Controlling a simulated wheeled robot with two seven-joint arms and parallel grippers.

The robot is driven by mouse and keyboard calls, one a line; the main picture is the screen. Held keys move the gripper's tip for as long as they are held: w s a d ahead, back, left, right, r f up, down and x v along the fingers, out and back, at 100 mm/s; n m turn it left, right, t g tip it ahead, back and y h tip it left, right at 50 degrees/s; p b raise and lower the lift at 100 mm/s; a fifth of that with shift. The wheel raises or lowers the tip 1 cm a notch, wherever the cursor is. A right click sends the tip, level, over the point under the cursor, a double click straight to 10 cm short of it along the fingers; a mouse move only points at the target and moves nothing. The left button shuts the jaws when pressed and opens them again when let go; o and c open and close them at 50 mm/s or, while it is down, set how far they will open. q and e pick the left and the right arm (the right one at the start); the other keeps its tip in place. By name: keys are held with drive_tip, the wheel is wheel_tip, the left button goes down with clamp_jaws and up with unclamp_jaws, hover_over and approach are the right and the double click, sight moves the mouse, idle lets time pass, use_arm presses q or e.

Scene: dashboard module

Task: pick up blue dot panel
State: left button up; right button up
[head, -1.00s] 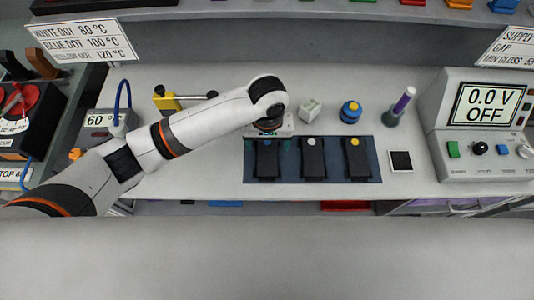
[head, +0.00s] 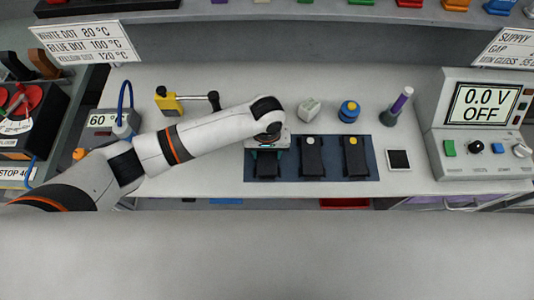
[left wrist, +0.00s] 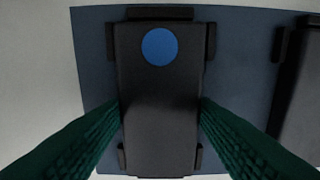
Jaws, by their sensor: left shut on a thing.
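The blue dot panel is a dark rectangular panel with a blue dot near its far end; it fills the middle of the left wrist view (left wrist: 160,110). It lies between small dark holders on the blue mat (left wrist: 92,60). My left gripper (left wrist: 160,128) is shut on its two long sides with green ribbed fingers. In the head view the panel (head: 266,168) shows below my left gripper (head: 267,150), with its dot hidden under the wrist. The white dot panel (head: 312,160) and yellow dot panel (head: 357,160) lie to its right. My right gripper is not in view.
A power supply (head: 480,125) stands at right. A yellow and black tool (head: 185,101) lies behind my left arm.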

use_arm(q)
drive_tip(key=shift+r, duration=0.1)
wheel_tip(320, 180, up, 10)
drive_tip(key=b, duration=0.2)
drive_tip(key=s+a+r+b, duration=0.2)
drive_tip(key=a+b, duration=0.1)
drive_tip(key=a, duration=0.7)
drive_tip(key=s+a+r+b, duration=0.2)
drive_tip(key=a, duration=0.7)
drive_tip(key=p, duration=0.5)
hover_over(267, 155)
wheel_tip(267, 155, down, 4)
drive_tip(key=shift+f, duration=0.15)
